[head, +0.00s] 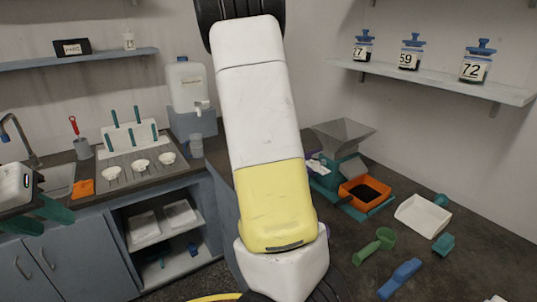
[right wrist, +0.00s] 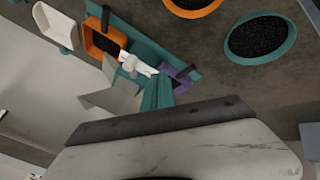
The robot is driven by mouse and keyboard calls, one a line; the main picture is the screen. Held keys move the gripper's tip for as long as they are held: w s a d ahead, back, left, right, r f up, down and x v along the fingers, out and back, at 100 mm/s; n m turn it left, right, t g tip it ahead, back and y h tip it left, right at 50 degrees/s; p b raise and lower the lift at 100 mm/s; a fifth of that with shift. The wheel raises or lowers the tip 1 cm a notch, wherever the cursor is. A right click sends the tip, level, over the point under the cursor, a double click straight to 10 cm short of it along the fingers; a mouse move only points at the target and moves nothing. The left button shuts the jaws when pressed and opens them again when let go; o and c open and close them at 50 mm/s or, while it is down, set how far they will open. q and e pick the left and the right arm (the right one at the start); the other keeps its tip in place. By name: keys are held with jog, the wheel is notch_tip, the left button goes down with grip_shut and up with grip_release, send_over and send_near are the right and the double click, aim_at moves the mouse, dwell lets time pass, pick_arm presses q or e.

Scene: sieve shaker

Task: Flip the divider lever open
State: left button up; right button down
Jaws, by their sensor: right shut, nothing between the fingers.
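The sieve device stands on the dark counter, with a grey hopper (head: 343,135) above a teal base (head: 378,210). In the right wrist view its hopper (right wrist: 112,98) and teal base (right wrist: 190,58) show turned over. A small white part (right wrist: 136,65), possibly the divider lever, sits between the orange tray (right wrist: 97,43) and a purple part (right wrist: 183,79). My right gripper (right wrist: 158,90) is shut and empty, its teal fingers close to the white part; contact cannot be told. My left gripper (head: 45,215) is open and empty at the far left, by the sink.
My white and yellow arm covers the middle of the head view. A white scoop tray (head: 423,215), green scoop (head: 374,246) and blue tool (head: 401,278) lie on the counter. Dark-filled orange (right wrist: 192,5) and teal (right wrist: 260,57) bowls are near the device.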

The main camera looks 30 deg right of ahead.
jog(key=v, duration=0.5)
jog(key=shift+r, duration=0.15)
